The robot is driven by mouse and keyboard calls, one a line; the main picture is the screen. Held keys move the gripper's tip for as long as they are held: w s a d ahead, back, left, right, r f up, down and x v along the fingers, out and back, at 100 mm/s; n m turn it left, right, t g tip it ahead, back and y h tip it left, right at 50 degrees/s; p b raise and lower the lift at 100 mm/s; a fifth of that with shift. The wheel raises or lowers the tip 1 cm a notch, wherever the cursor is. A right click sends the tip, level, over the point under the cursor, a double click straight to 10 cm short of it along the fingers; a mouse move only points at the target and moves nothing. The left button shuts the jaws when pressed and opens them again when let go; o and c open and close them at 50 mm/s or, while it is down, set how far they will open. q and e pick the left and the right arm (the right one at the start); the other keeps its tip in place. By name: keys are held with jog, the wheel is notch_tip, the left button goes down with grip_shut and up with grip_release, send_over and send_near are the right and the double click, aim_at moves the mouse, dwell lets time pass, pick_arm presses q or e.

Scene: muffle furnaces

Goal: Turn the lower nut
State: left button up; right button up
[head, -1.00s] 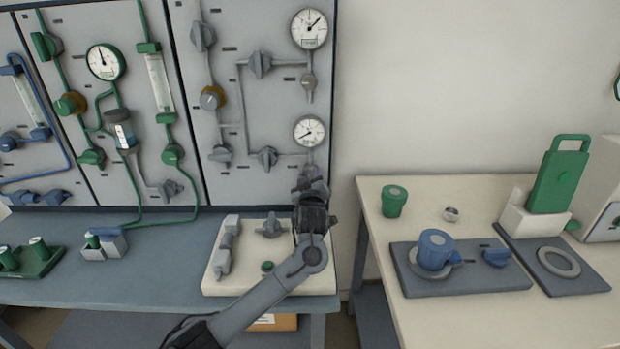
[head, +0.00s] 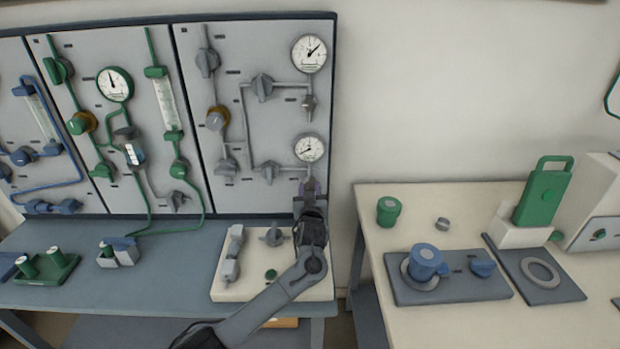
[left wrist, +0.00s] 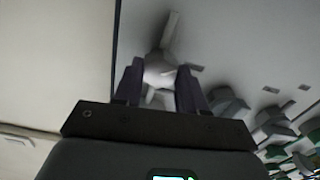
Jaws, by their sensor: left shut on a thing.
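The lower nut is under the lower gauge (head: 309,148) on the grey panel, mostly hidden behind my left gripper (head: 310,188) in the head view. In the left wrist view the pale grey nut (left wrist: 160,72) sits between the two dark fingers of my left gripper (left wrist: 160,88). The gripper is shut on it, one finger on each side. A grey pipe runs from the nut to the panel. The upper nut (head: 308,103) hangs under the upper gauge (head: 309,53), clear of the gripper. My right gripper is not in view.
Grey valve knobs (head: 267,172) stick out left of the gripper. A cream table (head: 372,215) with a green jar (head: 389,211) stands to the right, across a gap.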

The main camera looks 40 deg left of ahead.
pick_arm(q)
jog(key=m+p, duration=0.1)
jog(key=p, duration=0.1)
jog(key=m+p, duration=0.2)
jog(key=shift+r+m, duration=0.2)
jog(key=shift+m, duration=0.1)
jog(key=shift+f+m+p, duration=0.1)
jog(key=shift+m+p, duration=0.9)
jog(key=shift+f+m+p, duration=0.1)
jog(key=shift+m+p, duration=0.4)
jog(key=shift+m, duration=0.2)
jog(key=o, duration=1.1)
jog(key=shift+c, duration=0.2)
